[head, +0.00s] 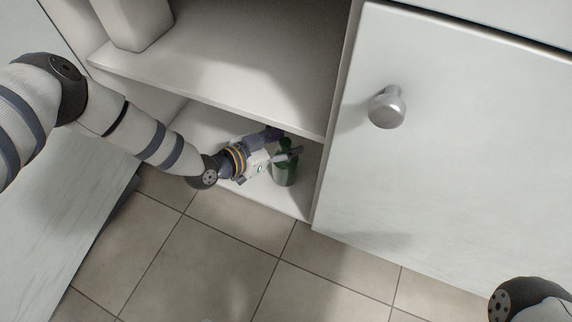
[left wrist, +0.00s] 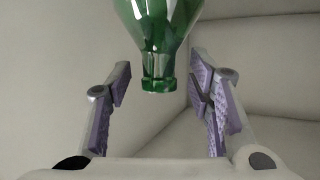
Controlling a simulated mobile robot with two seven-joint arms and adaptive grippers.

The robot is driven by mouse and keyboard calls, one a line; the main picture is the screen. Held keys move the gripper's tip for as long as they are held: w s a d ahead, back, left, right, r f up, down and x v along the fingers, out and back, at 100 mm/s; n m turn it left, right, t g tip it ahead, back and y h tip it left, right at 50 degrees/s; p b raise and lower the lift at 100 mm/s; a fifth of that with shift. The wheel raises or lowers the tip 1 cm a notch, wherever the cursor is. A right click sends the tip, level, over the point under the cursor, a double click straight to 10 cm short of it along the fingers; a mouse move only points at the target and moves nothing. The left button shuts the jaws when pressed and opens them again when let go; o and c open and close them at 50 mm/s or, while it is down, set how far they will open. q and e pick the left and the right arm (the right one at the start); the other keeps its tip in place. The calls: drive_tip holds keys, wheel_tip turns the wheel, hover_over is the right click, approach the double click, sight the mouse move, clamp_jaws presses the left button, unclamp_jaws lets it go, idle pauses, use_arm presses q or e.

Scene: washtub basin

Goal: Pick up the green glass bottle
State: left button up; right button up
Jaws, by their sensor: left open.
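The green glass bottle (head: 287,168) stands on the lower shelf of the cabinet, near the right side wall. In the left wrist view the bottle (left wrist: 158,40) shows its neck and shoulder, with the neck end pointing down in the picture. My left gripper (head: 285,150) reaches into the lower compartment at the bottle's upper part. In the left wrist view its fingers (left wrist: 160,95) are open, one on each side of the neck, with a gap on both sides. The gripper hides part of the bottle in the head view. My right gripper is not in view.
The middle shelf (head: 220,72) lies above the left arm and bears a pale block-like object (head: 135,22). A closed white door with a metal knob (head: 387,107) is at the right. An open door panel (head: 65,215) is at the left. The tiled floor (head: 230,265) in front is clear.

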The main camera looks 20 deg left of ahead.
use_arm(q)
clamp_jaws()
drive_tip(key=shift+r, duration=0.1)
